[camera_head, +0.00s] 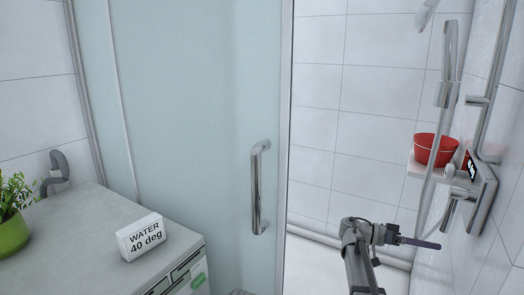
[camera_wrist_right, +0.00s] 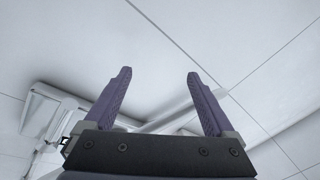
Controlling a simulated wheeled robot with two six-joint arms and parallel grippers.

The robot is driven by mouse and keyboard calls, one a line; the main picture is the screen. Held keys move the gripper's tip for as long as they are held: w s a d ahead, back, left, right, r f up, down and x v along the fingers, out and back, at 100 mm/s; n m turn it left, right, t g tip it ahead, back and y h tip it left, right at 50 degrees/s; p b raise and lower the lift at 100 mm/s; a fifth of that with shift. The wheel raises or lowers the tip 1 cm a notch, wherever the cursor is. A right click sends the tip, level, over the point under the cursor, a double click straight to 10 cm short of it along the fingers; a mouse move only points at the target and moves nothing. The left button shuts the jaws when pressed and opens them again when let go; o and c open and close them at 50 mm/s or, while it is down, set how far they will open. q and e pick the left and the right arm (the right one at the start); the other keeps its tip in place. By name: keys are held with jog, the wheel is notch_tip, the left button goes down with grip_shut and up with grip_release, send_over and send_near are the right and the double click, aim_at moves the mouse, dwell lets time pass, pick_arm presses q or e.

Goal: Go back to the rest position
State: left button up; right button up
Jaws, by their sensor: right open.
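My right gripper (camera_head: 415,243) is at the lower right in the head view, inside the shower opening, below the shower fittings. Its fingers point to the right. In the right wrist view the two purple fingers of the gripper (camera_wrist_right: 160,95) stand apart with nothing between them. White tiled wall shows behind them. My left gripper is not in the head view.
A frosted glass door (camera_head: 190,110) with a metal handle (camera_head: 259,188) fills the middle. A red bowl (camera_head: 435,150) stands on a shelf near a control panel (camera_head: 478,180) and rail. A "WATER 40 deg" sign (camera_head: 144,237) and a green plant pot (camera_head: 12,234) stand on a counter (camera_head: 75,240).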

jog(key=s+a+f+n+t+y, duration=0.3)
jog(key=s+a+f+n+y, duration=0.15)
jog(key=a+f, duration=0.4)
jog(key=s+a+f+n+t+y, duration=0.2)
jog(key=s+a+f+n+y, duration=0.2)
jog(key=a+f+n+y, duration=0.35)
jog(key=s+a+f+n+y, duration=0.1)
jog(key=s+a+f+n, duration=0.15)
jog(key=a, duration=0.65)
jog(key=s+a+f+n+y, duration=0.15)
jog(key=s+a, duration=0.25)
jog(key=a, duration=0.5)
jog(key=s+a+f+n+y, duration=0.1)
jog(key=s+a+n, duration=0.25)
jog(key=a, duration=0.55)
notch_tip(320, 180, up, 30)
jog(key=p, duration=3)
jog(key=shift+d+r+m+t, duration=0.15)
jog(key=shift+d+m+t, duration=0.05)
jog(key=shift+m+t, duration=0.25)
jog(key=shift+o, duration=0.3)
